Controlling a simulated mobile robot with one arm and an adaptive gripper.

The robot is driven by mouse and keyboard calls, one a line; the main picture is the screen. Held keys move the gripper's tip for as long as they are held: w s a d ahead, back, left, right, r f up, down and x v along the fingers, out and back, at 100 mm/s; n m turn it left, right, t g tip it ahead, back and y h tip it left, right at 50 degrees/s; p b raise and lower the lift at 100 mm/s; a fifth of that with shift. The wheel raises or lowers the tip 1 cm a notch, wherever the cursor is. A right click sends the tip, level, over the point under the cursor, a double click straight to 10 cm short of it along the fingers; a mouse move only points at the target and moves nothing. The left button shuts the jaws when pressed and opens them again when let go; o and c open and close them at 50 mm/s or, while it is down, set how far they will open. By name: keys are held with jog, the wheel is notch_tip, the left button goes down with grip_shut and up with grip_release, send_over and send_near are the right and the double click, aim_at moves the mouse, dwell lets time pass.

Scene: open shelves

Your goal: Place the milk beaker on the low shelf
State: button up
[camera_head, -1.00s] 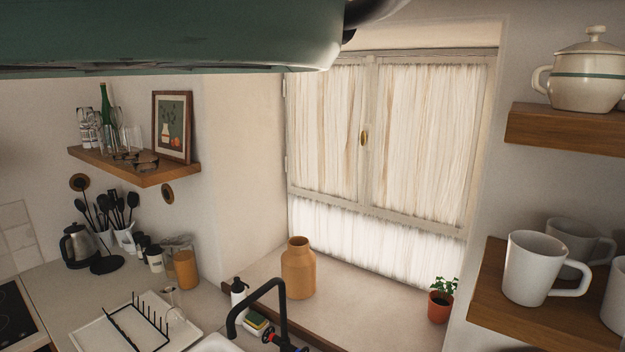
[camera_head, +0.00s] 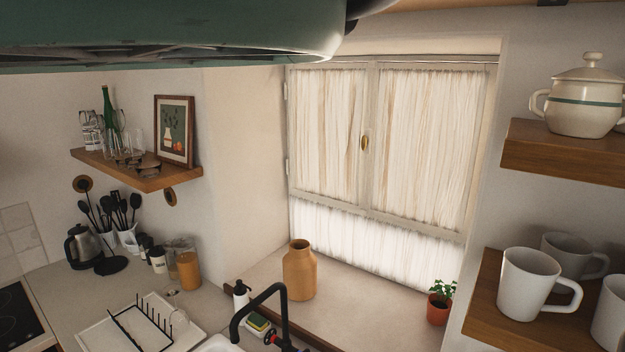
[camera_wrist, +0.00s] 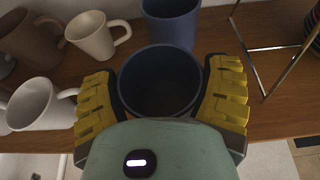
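A dark blue beaker (camera_wrist: 161,82) without a visible handle is between the yellow-padded fingers of my gripper (camera_wrist: 162,95) in the wrist view. The fingers press close on both sides of it, and it looks empty and upright. Its lower part is hidden by my gripper. A second blue beaker (camera_wrist: 171,24) stands behind it on a wooden shelf (camera_wrist: 275,122). No label shows which is the milk beaker. In the head view, a lower wooden shelf (camera_head: 480,318) at right holds mugs; my gripper is not visible there.
In the wrist view, a white mug (camera_wrist: 38,106), a cream mug (camera_wrist: 90,36) and a brown mug (camera_wrist: 28,40) stand left; a metal wire stand (camera_wrist: 262,47) is right. In the head view, an upper shelf (camera_head: 555,155) holds a lidded pot (camera_head: 583,98).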

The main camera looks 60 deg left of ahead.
jog(key=o, duration=0.3)
jog(key=shift+o, duration=0.2)
jog(key=shift+r, duration=0.1)
jog(key=b+v, duration=0.8)
jog(key=v, duration=0.4)
jog(key=shift+b, duration=0.3)
jog(key=shift+s+r, duration=0.1)
